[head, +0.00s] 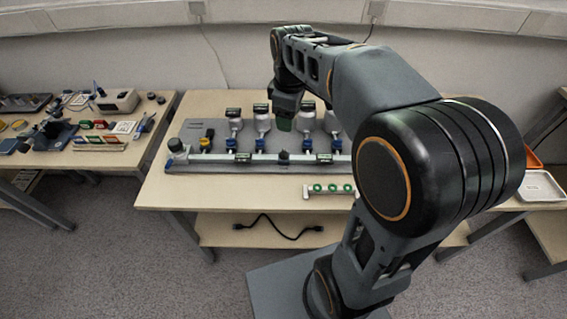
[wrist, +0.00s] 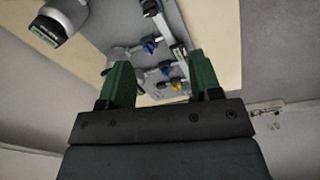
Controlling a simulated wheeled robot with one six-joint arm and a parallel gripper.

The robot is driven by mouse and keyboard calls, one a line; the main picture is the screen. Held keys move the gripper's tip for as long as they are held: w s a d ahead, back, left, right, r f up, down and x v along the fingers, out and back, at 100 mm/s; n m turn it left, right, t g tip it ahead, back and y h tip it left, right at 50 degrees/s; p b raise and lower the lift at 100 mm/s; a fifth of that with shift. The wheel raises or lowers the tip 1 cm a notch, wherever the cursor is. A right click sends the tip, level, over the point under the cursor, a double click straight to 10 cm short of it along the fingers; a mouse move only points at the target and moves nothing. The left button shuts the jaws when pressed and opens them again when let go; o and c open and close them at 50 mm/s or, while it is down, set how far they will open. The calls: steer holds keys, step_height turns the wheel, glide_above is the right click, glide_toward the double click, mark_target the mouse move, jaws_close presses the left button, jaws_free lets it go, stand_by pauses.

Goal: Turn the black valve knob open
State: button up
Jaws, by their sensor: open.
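A grey manifold pipe (head: 215,159) runs along the front of a grey panel on the middle table. A small dark knob-like part (head: 284,156) sits at its middle; I cannot tell for sure that it is the black valve knob. My gripper (head: 285,122) is above the panel, behind this part in the picture and apart from it. In the wrist view my gripper (wrist: 160,75) has its two green fingers wide apart with nothing between them held. Blue knobs (wrist: 150,46) and a yellow knob (wrist: 176,87) show beyond the fingers. No black knob is clear there.
Several gauges with dark tops (head: 234,113) stand along the panel's back. A yellow valve handle (head: 208,136) is at left. A rack with green rings (head: 328,189) lies in front. My arm hides the table's right part. The table's front left is clear.

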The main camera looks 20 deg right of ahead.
mark_target(284, 152)
steer(key=w+f+n+b, duration=0.1)
steer(key=f, duration=0.5)
steer(key=w+f+n+b, duration=0.1)
steer(key=f+b, duration=0.1)
steer(key=f, duration=0.3)
steer(key=w+f+n+b, duration=0.1)
steer(key=w+f+b, duration=0.1)
steer(key=f, duration=0.4)
steer(key=shift+f+g, duration=0.35)
steer(key=shift+g, duration=0.05)
steer(key=shift+c, duration=0.3)
steer(key=c, duration=0.9)
